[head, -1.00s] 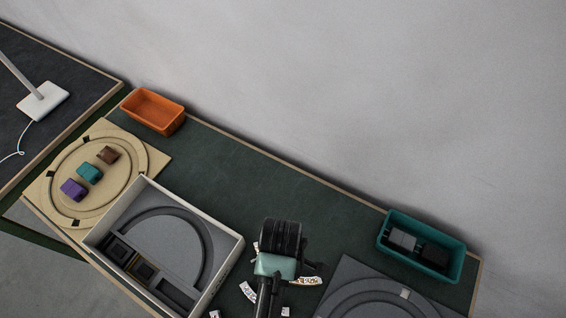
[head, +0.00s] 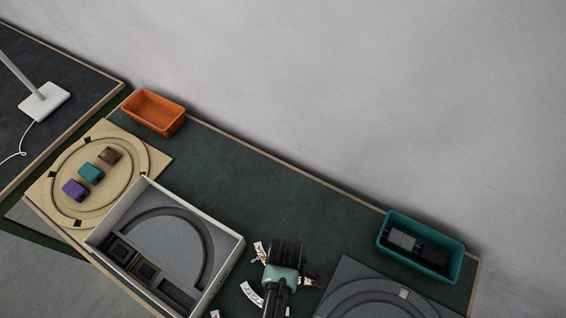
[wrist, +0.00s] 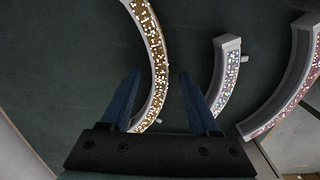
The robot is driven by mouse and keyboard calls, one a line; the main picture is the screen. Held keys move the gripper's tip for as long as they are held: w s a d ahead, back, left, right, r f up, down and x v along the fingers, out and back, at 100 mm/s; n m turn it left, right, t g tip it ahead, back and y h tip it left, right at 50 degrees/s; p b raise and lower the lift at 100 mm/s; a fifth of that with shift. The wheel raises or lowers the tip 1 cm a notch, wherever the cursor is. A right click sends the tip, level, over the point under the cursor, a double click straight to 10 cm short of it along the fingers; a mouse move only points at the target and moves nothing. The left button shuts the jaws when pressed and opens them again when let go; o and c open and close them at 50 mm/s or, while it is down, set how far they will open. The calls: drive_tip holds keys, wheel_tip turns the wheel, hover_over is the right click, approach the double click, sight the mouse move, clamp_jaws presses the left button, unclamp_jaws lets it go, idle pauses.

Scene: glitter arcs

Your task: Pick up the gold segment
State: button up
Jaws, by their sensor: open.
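The gold segment (wrist: 158,55) is a curved piece with a gold glitter top and pale grey sides. In the wrist view it runs from the top edge down between the fingers, its lower end close to the gripper body. My gripper (wrist: 160,76) is open, with one blue finger on each side of the segment. I cannot tell the height of the fingertips above the table. In the head view my gripper (head: 285,255) is over the table among small glitter segments, partly hiding them, and I cannot tell which is gold.
A silver glitter segment (wrist: 227,75) lies just right of the right finger, and a pink one (wrist: 296,85) lies farther right. A white-walled box (head: 228,262) stands left of my gripper, a grey grooved board (head: 345,275) right.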

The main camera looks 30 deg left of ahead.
clamp_jaws()
drive_tip(key=shift+r, duration=0.1)
idle(0.3)
